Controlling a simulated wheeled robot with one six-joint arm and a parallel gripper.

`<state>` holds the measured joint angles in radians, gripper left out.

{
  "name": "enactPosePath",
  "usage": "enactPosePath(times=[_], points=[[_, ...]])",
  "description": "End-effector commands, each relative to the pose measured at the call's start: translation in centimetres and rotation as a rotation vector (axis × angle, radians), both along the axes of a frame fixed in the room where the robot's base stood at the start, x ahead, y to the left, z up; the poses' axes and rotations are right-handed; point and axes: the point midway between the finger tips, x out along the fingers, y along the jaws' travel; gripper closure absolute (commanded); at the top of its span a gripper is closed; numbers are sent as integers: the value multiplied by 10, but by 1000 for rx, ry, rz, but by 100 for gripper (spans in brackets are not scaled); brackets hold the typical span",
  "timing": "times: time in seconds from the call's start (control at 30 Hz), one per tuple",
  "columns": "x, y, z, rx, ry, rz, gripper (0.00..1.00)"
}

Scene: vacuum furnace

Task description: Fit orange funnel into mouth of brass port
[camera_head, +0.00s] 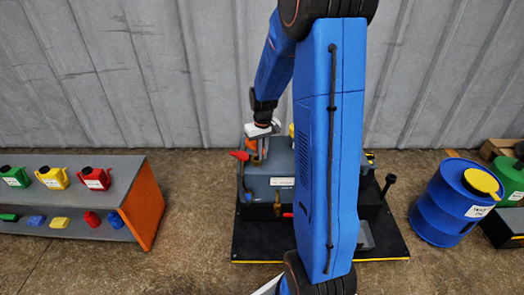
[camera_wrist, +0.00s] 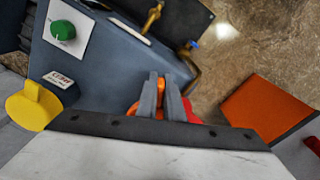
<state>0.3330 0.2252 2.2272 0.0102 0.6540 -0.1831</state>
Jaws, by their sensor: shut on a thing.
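My gripper (camera_head: 262,152) is above the left part of the dark grey furnace unit (camera_head: 270,183). In the wrist view my gripper (camera_wrist: 161,82) has its fingers close together on the orange funnel (camera_wrist: 172,104), which is partly hidden between and behind them. A bit of orange also shows beside the fingers in the head view. A brass fitting (camera_wrist: 190,68) shows just right of the fingertips, and a brass valve (camera_wrist: 152,17) stands farther up. I cannot tell which of them is the brass port, and its mouth is not clearly visible.
A red part (camera_head: 239,155) sticks out left of the gripper. A green knob (camera_wrist: 64,30) and a yellow knob (camera_wrist: 34,106) sit on the unit. A shelf (camera_head: 140,200) with coloured cans stands left. A blue drum (camera_head: 440,205) stands right. The floor between shelf and unit is clear.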

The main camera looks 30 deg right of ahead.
Motion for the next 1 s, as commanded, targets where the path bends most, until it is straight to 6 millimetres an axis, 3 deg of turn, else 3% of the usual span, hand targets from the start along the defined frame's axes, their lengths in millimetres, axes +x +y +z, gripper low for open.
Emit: enactPosePath(times=[1.0], points=[[0, 0, -47, 0, 1, 0, 100]])
